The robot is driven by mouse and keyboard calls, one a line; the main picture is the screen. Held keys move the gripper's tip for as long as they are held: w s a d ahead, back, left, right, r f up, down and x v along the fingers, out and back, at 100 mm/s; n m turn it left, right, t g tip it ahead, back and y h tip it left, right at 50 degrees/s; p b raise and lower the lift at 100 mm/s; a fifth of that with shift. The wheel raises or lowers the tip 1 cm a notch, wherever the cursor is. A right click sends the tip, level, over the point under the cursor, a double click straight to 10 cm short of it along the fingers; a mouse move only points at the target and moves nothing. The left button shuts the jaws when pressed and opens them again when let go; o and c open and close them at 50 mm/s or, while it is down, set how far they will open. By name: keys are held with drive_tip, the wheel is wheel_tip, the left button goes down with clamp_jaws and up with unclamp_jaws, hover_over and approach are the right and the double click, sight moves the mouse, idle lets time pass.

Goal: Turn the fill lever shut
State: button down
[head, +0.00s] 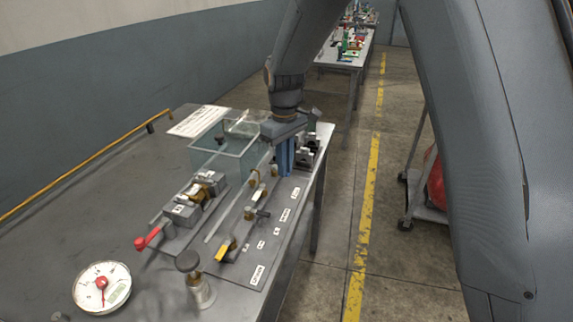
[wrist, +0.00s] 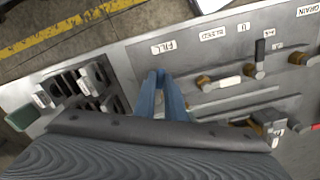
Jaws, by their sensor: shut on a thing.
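My gripper (head: 285,172) reaches down to the far end of the valve panel. Its blue fingers, also in the wrist view (wrist: 158,78), are shut just below the FILL label (wrist: 163,47). The fill lever sits at that spot between the fingers. They hide it almost wholly, so its angle cannot be told. The FILL label also shows in the head view (head: 296,192). To the right in the wrist view is a lever with a white handle (wrist: 229,82), below the BLEED label (wrist: 212,33).
A clear tank (head: 222,150) stands close to my gripper. A red-handled lever (head: 148,239), a yellow lever (head: 226,248), a round gauge (head: 102,287) and a dark knob (head: 188,261) are nearer. Black clamp-like parts (wrist: 82,88) sit left of my fingers in the wrist view.

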drive_tip(key=shift+d, duration=0.25)
drive_tip(key=shift+s+a, duration=0.1)
drive_tip(key=shift+a, duration=0.2)
drive_tip(key=shift+m, duration=0.3)
drive_tip(key=m+p, duration=0.1)
drive_tip(key=a+m, duration=0.1)
drive_tip(key=m, duration=0.1)
drive_tip(key=shift+s+a+r+p, duration=0.15)
drive_tip(key=shift+s+p, duration=0.2)
drive_tip(key=m, duration=0.1)
drive_tip(key=a+m+p, duration=0.1)
drive_tip(key=m, duration=0.1)
drive_tip(key=shift+s, duration=0.1)
drive_tip(key=m, duration=0.2)
drive_tip(key=a+m+p, duration=0.1)
drive_tip(key=m, duration=0.1)
drive_tip(key=shift+a, duration=0.2)
drive_tip(key=shift+a+m, duration=0.3)
drive_tip(key=shift+m, duration=0.9)
drive_tip(key=shift+w, duration=0.25)
